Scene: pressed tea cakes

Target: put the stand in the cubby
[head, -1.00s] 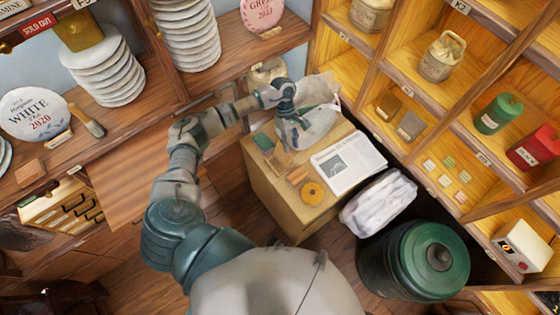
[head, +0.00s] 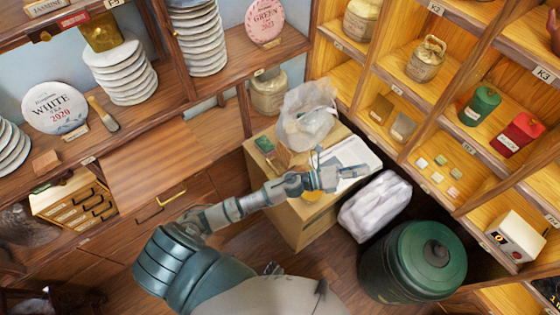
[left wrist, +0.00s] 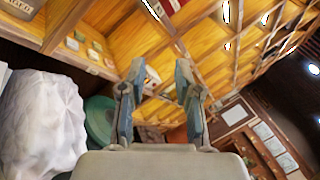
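My left gripper (head: 350,175) reaches over the small wooden cabinet, above the white printed paper (head: 345,155). In the left wrist view my left gripper (left wrist: 159,80) has its two fingers apart with nothing between them, facing the cubby shelf (left wrist: 155,40). A small brown wooden piece (head: 283,158), perhaps the stand, is on the cabinet beside a clear plastic bag (head: 308,115); its shape is partly hidden. The yellow wooden cubby shelf (head: 455,145) fills the right side, with several compartments. My right gripper is not in view.
A green lidded drum (head: 412,262) and a white wrapped bundle (head: 375,206) stand right of the cabinet (head: 290,215). Cubbies hold a cloth-topped jar (head: 426,59), a green canister (head: 480,105), a red canister (head: 518,134) and a white box (head: 515,237).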

